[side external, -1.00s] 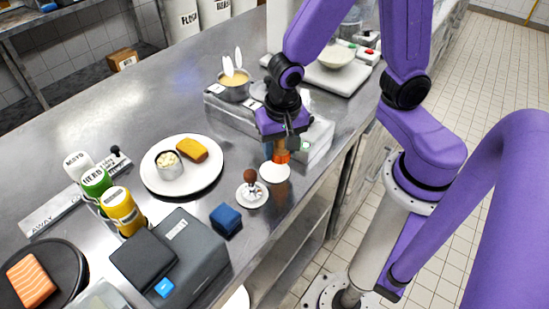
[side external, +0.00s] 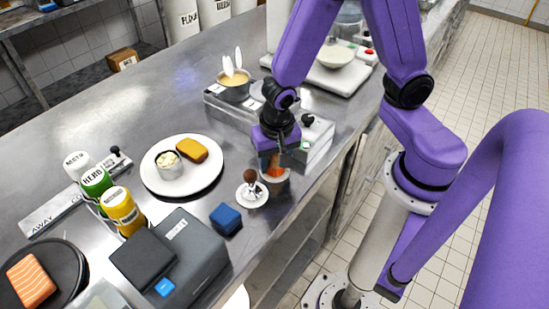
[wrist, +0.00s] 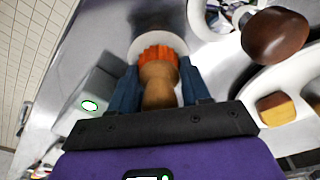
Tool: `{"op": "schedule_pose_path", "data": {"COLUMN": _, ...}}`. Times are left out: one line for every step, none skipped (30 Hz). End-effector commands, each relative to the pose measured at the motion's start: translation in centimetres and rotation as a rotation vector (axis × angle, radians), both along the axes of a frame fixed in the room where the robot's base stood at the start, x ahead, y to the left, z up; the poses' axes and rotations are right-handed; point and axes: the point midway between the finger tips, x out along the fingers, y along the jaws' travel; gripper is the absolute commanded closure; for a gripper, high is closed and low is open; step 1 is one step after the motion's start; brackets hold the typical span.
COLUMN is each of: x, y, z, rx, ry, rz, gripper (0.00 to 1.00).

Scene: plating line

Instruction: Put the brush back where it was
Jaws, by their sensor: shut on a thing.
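My gripper (side external: 271,156) is shut on the brush (side external: 273,169), which points down with its orange bristles below the fingers. In the wrist view the brush (wrist: 158,75) shows its brown wooden handle between my gripper's two blue fingers (wrist: 159,88). A round white disc (side external: 284,180) lies on the steel counter right under the bristles, and it also shows beyond them in the wrist view (wrist: 172,40). I cannot tell whether the bristles touch the disc.
A brown-knobbed tool on a white round base (side external: 252,196) stands just left of the disc. A blue block (side external: 226,218) is farther left. A white plate with food (side external: 205,186) lies behind. The counter's front edge is near.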

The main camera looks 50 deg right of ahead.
Motion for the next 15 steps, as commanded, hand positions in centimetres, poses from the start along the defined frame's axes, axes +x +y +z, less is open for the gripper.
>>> {"op": "schedule_pose_path", "data": {"x": -0.02, "y": -0.02, "z": -0.17, "rx": -0.002, "ry": 0.001, "rz": 0.0, "gripper": 0.77}}
{"op": "schedule_pose_path", "data": {"x": -0.02, "y": -0.02, "z": -0.21, "rx": -0.002, "ry": 0.001, "rz": 0.0, "gripper": 0.5}}
{"op": "schedule_pose_path", "data": {"x": -0.02, "y": -0.01, "z": -0.17, "rx": -0.001, "ry": 0.001, "rz": 0.0, "gripper": 0.37}}
{"op": "schedule_pose_path", "data": {"x": -0.01, "y": -0.02, "z": -0.17, "rx": -0.001, "ry": 0.001, "rz": 0.0, "gripper": 0.28}}
{"op": "schedule_pose_path", "data": {"x": -0.01, "y": -0.02, "z": -0.16, "rx": -0.001, "ry": 0.001, "rz": 0.0, "gripper": 0.28}}
{"op": "schedule_pose_path", "data": {"x": -0.01, "y": -0.02, "z": -0.16, "rx": -0.001, "ry": 0.001, "rz": 0.0, "gripper": 0.28}}
{"op": "schedule_pose_path", "data": {"x": -0.01, "y": -0.02, "z": -0.16, "rx": -0.001, "ry": 0.001, "rz": 0.0, "gripper": 0.28}}
{"op": "schedule_pose_path", "data": {"x": -0.01, "y": -0.02, "z": -0.16, "rx": -0.001, "ry": 0.001, "rz": 0.0, "gripper": 0.28}}
{"op": "schedule_pose_path", "data": {"x": -0.01, "y": -0.02, "z": -0.16, "rx": -0.001, "ry": 0.001, "rz": 0.0, "gripper": 0.28}}
{"op": "schedule_pose_path", "data": {"x": -0.01, "y": -0.02, "z": -0.15, "rx": -0.001, "ry": 0.001, "rz": 0.0, "gripper": 0.28}}
{"op": "schedule_pose_path", "data": {"x": -0.01, "y": -0.02, "z": -0.15, "rx": -0.001, "ry": 0.001, "rz": 0.0, "gripper": 0.28}}
{"op": "schedule_pose_path", "data": {"x": -0.01, "y": -0.01, "z": -0.14, "rx": -0.001, "ry": 0.001, "rz": 0.0, "gripper": 0.28}}
{"op": "schedule_pose_path", "data": {"x": -0.01, "y": 0.0, "z": -0.1, "rx": 0.0, "ry": 0.0, "rz": 0.0, "gripper": 0.28}}
{"op": "schedule_pose_path", "data": {"x": 0.0, "y": 0.0, "z": -0.04, "rx": 0.0, "ry": 0.0, "rz": 0.0, "gripper": 0.28}}
{"op": "schedule_pose_path", "data": {"x": 0.0, "y": 0.01, "z": 0.11, "rx": 0.001, "ry": -0.001, "rz": 0.0, "gripper": 0.28}}
